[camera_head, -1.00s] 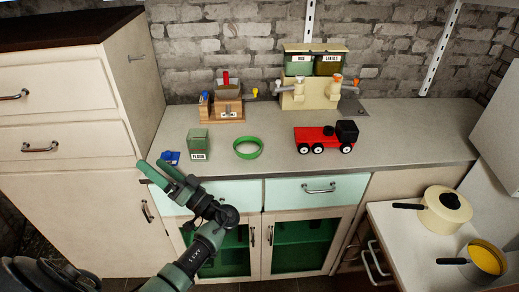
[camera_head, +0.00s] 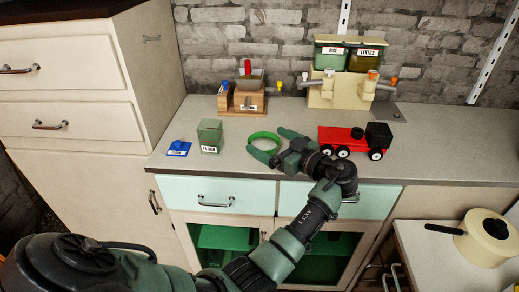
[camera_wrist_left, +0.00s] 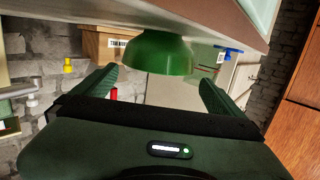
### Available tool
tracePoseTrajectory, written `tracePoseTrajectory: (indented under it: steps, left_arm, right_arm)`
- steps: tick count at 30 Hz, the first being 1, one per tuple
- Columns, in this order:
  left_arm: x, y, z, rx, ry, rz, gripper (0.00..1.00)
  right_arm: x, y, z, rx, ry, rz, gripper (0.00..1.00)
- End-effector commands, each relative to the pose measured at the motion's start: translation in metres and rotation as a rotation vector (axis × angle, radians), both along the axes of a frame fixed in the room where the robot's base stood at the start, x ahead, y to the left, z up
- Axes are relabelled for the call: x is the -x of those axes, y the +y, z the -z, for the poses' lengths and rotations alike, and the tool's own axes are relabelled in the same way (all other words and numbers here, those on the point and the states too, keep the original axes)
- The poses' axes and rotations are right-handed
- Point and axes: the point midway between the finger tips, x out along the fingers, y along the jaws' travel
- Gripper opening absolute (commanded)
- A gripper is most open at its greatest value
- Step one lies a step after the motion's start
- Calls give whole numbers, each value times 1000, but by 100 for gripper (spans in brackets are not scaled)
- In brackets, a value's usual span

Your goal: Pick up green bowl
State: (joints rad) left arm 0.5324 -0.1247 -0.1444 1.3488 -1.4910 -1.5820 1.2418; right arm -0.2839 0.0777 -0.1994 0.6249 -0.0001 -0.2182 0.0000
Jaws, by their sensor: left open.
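The green bowl (camera_head: 264,134) sits on the grey counter, left of the red truck. My left gripper (camera_head: 271,144) is open at the bowl's near right side, its two fingertips apart. In the left wrist view the picture is upside down. There the green bowl (camera_wrist_left: 158,54) shows ahead, centred in the gap between the open fingers (camera_wrist_left: 158,84), with nothing gripped. Whether a finger touches the bowl cannot be told. Part of the bowl is hidden by the fingers in the head view. My right gripper is not in view.
A flour canister (camera_head: 210,136) and a blue item (camera_head: 178,149) stand left of the bowl. A wooden box (camera_head: 243,100) is behind it. The red and black truck (camera_head: 343,138) is close right of my gripper. A beige spice rack (camera_head: 341,92) stands at the back.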

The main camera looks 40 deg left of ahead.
Motion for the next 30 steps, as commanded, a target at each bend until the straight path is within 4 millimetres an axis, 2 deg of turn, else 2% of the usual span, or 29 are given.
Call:
tracePoseTrajectory:
  steps: [1, 4, 6, 8, 13, 21, 24, 30]
  left_arm:
    - [-1, -15, 9, 17, -1, 13, 100]
    - [1, -36, 19, 32, -1, 26, 100]
    - [3, -45, 23, 37, 2, 30, 100]
    - [3, -45, 24, 38, 1, 32, 100]
    - [-1, -29, 25, 37, 3, 31, 100]
    - [-12, 8, 23, 36, 5, 30, 100]
    - [-15, 20, 28, 37, 4, 30, 100]
    - [-17, 25, 32, 39, 3, 32, 100]
  right_arm:
    - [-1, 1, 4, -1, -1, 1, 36]
    - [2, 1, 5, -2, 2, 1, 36]
    - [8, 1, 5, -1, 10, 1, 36]
    - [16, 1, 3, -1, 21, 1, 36]
    - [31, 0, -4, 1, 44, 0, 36]
    - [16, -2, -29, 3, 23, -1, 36]
    - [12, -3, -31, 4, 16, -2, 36]
    - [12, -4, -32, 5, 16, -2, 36]
